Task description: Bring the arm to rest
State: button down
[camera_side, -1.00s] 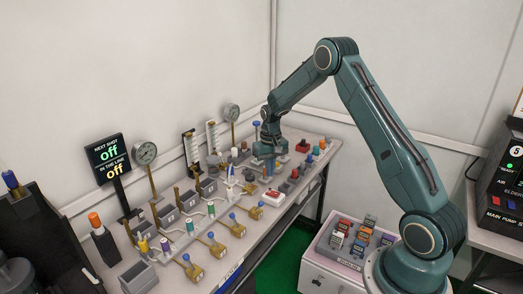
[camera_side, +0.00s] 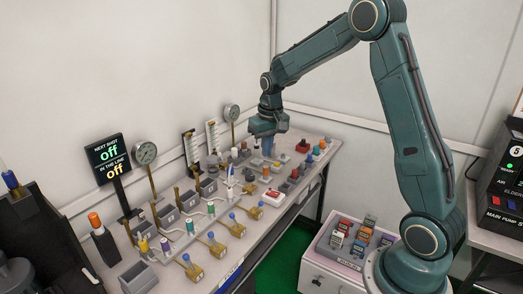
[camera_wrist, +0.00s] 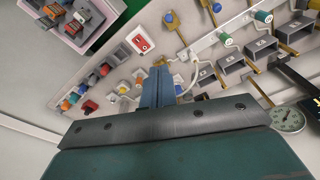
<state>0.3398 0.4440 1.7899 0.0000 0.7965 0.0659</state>
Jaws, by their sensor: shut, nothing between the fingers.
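My gripper (camera_side: 267,146) is above the far part of the grey workbench (camera_side: 228,238) in the side view, pointing down. Its blue fingers are shut together with nothing between them. In the wrist view the closed fingers (camera_wrist: 158,86) point at the bench top, with the red-and-white switch box (camera_wrist: 140,40) beyond their tips. My arm is bent, its elbow high at the top of the side view. The fingertips appear to be over the bench fittings; I cannot tell the exact gap.
Brass valves with blue knobs (camera_side: 216,246), grey bins (camera_side: 168,217), and dial gauges (camera_side: 145,153) stand along the bench. A sign (camera_side: 110,162) reads "off" twice. A case of coloured modules (camera_side: 350,243) is beside my base. Open air lies above the bench.

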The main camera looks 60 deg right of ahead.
jog(key=s+a+r+n+t, duration=0.2)
jog(key=s+a+r, duration=0.8)
jog(key=s+r, duration=0.2)
jog(key=s+a+r+n+t, duration=0.1)
jog(key=s+a, duration=0.4)
jog(key=s, duration=0.9)
jog(key=shift+s+a+r+n+t, duration=0.2)
jog(key=shift+s+a+n+t, duration=0.15)
jog(key=shift+n+t, duration=0.4)
jog(key=c, duration=1.6)
grip_release()
jog(key=shift+w, duration=0.15)
jog(key=o, duration=0.3)
jog(key=shift+w, duration=0.25)
jog(key=o, duration=1.1)
jog(key=shift+t, duration=0.45)
jog(key=w, duration=0.4)
jog(key=shift+o, duration=1)
jog(key=w+t, duration=0.2)
jog(key=w, duration=0.7)
jog(key=shift+a+f, duration=0.15)
jog(key=shift+f, duration=0.25)
jog(key=w+f+t, duration=0.2)
jog(key=w+f, duration=0.1)
jog(key=w, duration=0.5)
jog(key=w+f+t, duration=0.3)
jog(key=w, duration=0.6)
jog(key=shift+w+a+f+y, duration=0.2)
jog(key=shift+a+y, duration=0.1)
jog(key=shift+a, duration=0.15)
